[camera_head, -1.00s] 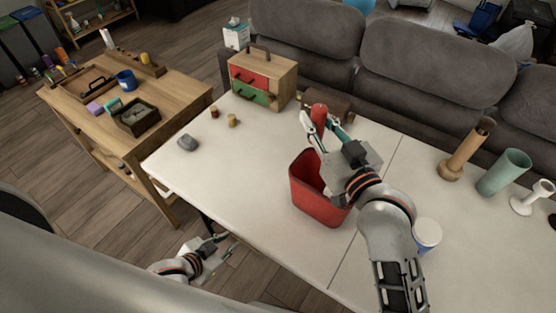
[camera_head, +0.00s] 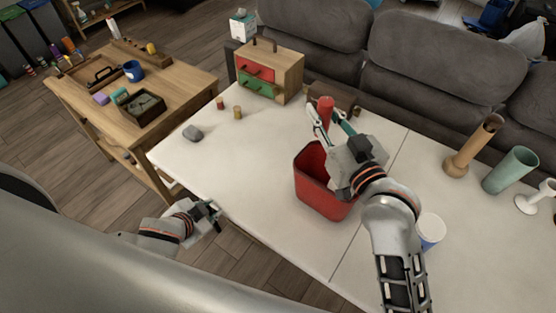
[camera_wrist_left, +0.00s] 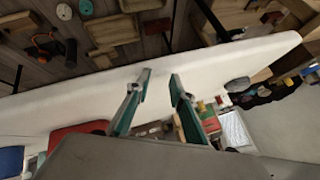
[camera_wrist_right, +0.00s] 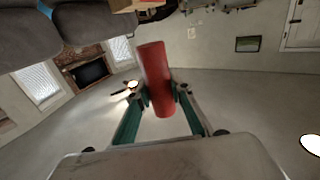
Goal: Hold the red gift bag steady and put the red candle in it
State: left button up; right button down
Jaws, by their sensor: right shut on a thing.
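The red gift bag (camera_head: 318,182) stands upright and open-topped on the white table, near its front edge. My right gripper (camera_head: 327,123) is shut on the red candle (camera_head: 326,108) and holds it above the far side of the bag. In the right wrist view the candle (camera_wrist_right: 156,78) stands up between the green fingers (camera_wrist_right: 158,105), slightly tilted. My left gripper (camera_head: 214,212) is beside the table's front edge, left of the bag and apart from it. In the left wrist view its fingers (camera_wrist_left: 160,90) are open and empty, and part of the red bag (camera_wrist_left: 72,132) shows beyond them.
A small chest with red and green drawers (camera_head: 268,72) stands at the table's back. A grey stone (camera_head: 193,133) and two small candles are at the left. A tan vase (camera_head: 474,147), green vase (camera_head: 510,170), white holder and cup (camera_head: 430,230) are at the right.

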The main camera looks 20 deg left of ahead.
pick_arm(q)
jog(key=w+d+r+h, duration=0.1)
jog(key=d+r, duration=0.1)
jog(key=w+d+r+n+t, duration=0.1)
jog(key=w+d+r, duration=0.1)
jog(key=d, duration=0.1)
jog(key=w+d+r+t+h, duration=0.1)
jog(key=d+r, duration=0.2)
jog(key=shift+w+d+h, duration=0.15)
jog(key=shift+w+h, duration=0.15)
jog(key=w+d+r+n+t+h, duration=0.2)
jog(key=w+d+r+h, duration=0.15)
jog(key=d+r, duration=0.7)
jog(key=shift+t, duration=0.3)
jog(key=x, duration=0.3)
jog(key=a+x, duration=0.1)
jog(key=x, duration=0.3)
jog(key=w+x, duration=0.1)
jog(key=x, duration=0.3)
jog(key=shift+a+r, duration=0.15)
jog(key=shift+r, duration=0.1)
jog(key=shift+c, duration=0.3)
grip_shut()
pick_arm(e)
jog(key=shift+f, duration=3.05)
